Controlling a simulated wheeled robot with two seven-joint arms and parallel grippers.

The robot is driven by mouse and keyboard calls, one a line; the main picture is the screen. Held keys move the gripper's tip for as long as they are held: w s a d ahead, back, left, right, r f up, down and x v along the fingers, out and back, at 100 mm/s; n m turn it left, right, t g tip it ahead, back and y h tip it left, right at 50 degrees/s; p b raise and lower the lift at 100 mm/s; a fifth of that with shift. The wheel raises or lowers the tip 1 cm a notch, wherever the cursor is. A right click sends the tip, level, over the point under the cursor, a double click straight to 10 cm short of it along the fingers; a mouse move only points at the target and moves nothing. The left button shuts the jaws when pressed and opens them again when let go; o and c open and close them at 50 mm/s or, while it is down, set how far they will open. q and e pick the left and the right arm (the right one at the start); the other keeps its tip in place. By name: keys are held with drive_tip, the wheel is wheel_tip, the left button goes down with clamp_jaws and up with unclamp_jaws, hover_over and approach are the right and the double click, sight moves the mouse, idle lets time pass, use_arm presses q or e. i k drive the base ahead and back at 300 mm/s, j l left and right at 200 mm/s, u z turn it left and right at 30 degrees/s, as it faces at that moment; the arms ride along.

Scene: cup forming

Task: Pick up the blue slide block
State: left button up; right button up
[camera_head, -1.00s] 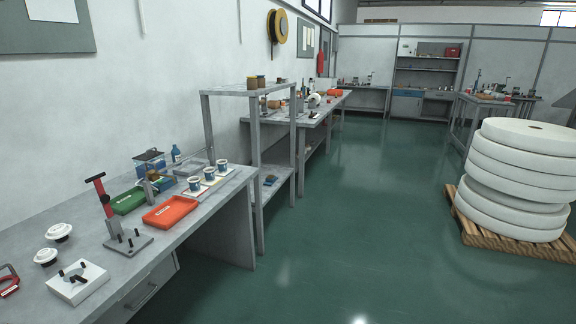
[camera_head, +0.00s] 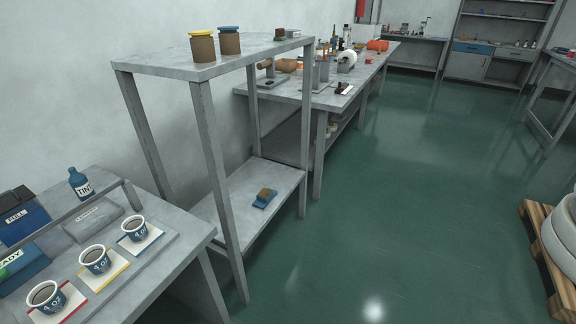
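A small blue block with a brown top (camera_head: 264,199) lies on the lower shelf of the grey rack (camera_head: 262,176), near its middle. It looks like the slide block, though no label is readable. Neither of my grippers shows in the head view.
Two brown jars, one yellow-lidded (camera_head: 202,45) and one blue-lidded (camera_head: 229,41), stand on the rack's top. The near bench holds cups (camera_head: 95,259), a tint bottle (camera_head: 80,183) and blue bins (camera_head: 22,219). A pallet (camera_head: 544,254) stands right; the green floor between is clear.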

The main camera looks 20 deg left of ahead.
sight(265, 196)
drive_tip(key=i+u, duration=0.15)
drive_tip(key=i, duration=0.4)
drive_tip(key=i+l+u, duration=0.1)
drive_tip(key=i, duration=0.4)
drive_tip(key=i+l+u, duration=0.15)
drive_tip(key=i, duration=0.4)
